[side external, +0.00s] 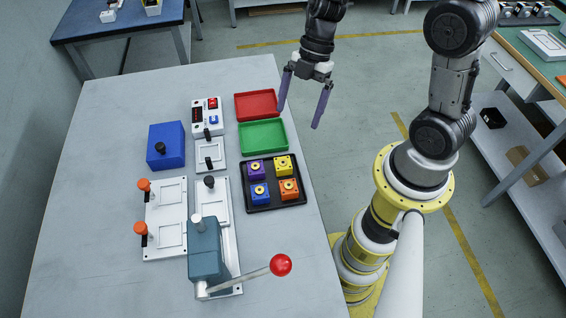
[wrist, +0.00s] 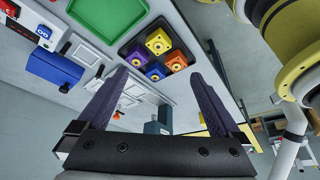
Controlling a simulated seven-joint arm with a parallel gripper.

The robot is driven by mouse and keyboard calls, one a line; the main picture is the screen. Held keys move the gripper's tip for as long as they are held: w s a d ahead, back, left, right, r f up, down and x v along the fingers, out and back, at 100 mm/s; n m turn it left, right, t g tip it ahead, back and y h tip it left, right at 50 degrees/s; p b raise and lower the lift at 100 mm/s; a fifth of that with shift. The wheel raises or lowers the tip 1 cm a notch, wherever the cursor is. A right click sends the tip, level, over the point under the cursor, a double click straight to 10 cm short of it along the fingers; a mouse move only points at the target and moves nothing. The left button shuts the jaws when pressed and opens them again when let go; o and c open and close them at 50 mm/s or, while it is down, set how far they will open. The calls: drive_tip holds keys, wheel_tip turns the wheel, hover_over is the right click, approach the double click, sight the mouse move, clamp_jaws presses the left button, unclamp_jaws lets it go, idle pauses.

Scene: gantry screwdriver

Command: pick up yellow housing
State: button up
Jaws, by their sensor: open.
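The yellow housing (side external: 283,166) is a small block with a round hole in its top, at the far right of a black tray (side external: 249,202) on the table. In the wrist view the yellow housing (wrist: 158,42) lies beyond the fingertips, a little above the gap between them. My gripper (side external: 303,100) is open and empty. In the side view it hangs above and beyond the tray, near the red and green trays. It also shows in the wrist view (wrist: 158,80) with two purple-grey fingers spread apart. Nothing covers the yellow housing.
Purple (side external: 256,169), blue (side external: 260,194) and orange (side external: 289,189) housings share the black tray. A red tray (side external: 256,105) and a green tray (side external: 263,136) stand beyond it. A lever press (side external: 205,250) with a red knob stands nearer. The table's left part is clear.

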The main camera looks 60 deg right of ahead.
hover_over(283, 162)
drive_tip(key=d, duration=0.3)
drive_tip(key=f, duration=0.8)
drive_tip(key=shift+s+a+f, duration=0.2)
drive_tip(key=shift+s, duration=0.15)
drive_tip(key=shift+w+x, duration=0.15)
drive_tip(key=shift+x, duration=1.15)
drive_tip(key=shift+w+x, duration=0.15)
drive_tip(key=shift+x, duration=1.15)
drive_tip(key=shift+a, duration=0.1)
drive_tip(key=c, duration=1.4)
drive_tip(key=shift+c, duration=0.2)
